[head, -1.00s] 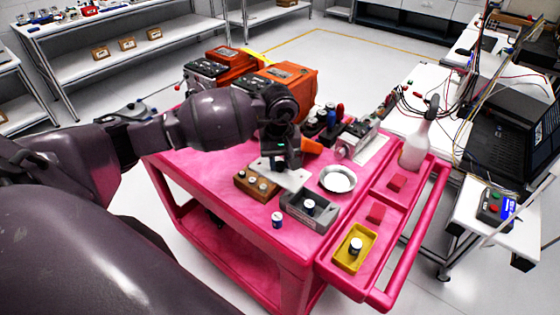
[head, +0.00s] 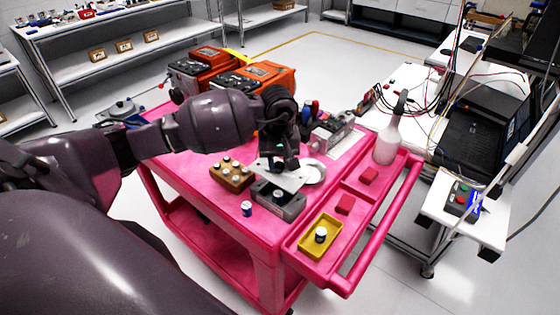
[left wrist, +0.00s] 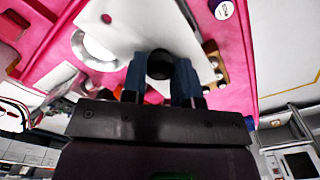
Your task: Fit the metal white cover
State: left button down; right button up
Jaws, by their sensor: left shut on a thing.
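My left gripper (head: 284,163) is shut on the white metal cover (head: 290,178), a flat plate held above the pink cart. In the left wrist view the gripper's blue-grey fingers (left wrist: 160,78) pinch a dark round knob (left wrist: 160,64) on the cover (left wrist: 128,22). The cover hangs over the back part of a grey open-topped box (head: 292,211); whether they touch I cannot tell. A small cylinder (head: 278,196) stands in the box, partly hidden by the cover. My right gripper is not in view.
A wooden block (head: 229,184) with several pegs stands left of the box, and a small capped cylinder (head: 246,209) in front. A round metal dish (head: 317,172) lies close to the cover's right. A yellow tray (head: 306,246) and white bottle (head: 387,142) sit on the right-hand shelf.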

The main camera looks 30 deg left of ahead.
pick_arm(q)
jog(key=shift+f, duration=0.1)
jog(key=shift+a+f, duration=0.15)
jog(key=shift+f, duration=0.15)
jog(key=shift+f+b, duration=1.4)
jog(key=shift+f, duration=1.7)
jog(key=shift+f+b, duration=0.55)
jog(key=shift+b, duration=0.5)
jog(key=c, duration=0.8)
grip_release()
jog(key=shift+r, duration=0.1)
jog(key=shift+c, duration=0.4)
